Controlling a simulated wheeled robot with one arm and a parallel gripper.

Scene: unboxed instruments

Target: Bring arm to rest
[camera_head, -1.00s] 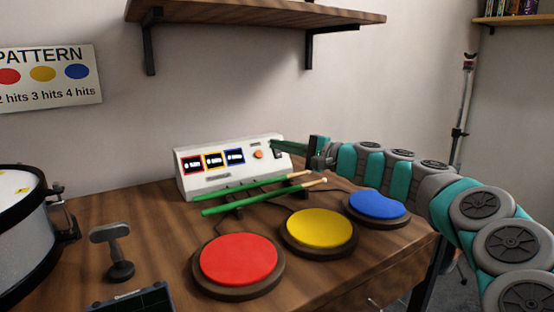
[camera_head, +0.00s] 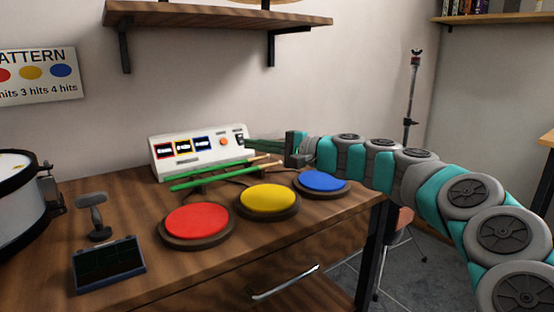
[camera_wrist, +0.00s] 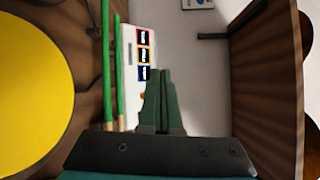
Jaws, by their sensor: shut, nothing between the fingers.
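My gripper (camera_head: 252,144) reaches in from the right on my teal and grey arm. Its fingertips are at the right end of the white control box (camera_head: 200,147), close to the orange button; I cannot tell whether they touch the box. In the wrist view the two green fingers of my gripper (camera_wrist: 161,75) lie side by side, shut and empty. The white box (camera_wrist: 131,78) with its red, yellow and blue framed displays is just left of them there.
Red (camera_head: 197,220), yellow (camera_head: 268,197) and blue (camera_head: 324,181) pads stand on the wooden table (camera_head: 130,210). Green drumsticks (camera_head: 212,177) lie on a rest before the box. A drum (camera_head: 22,205) is at left. A wall shelf (camera_head: 215,19) hangs above.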

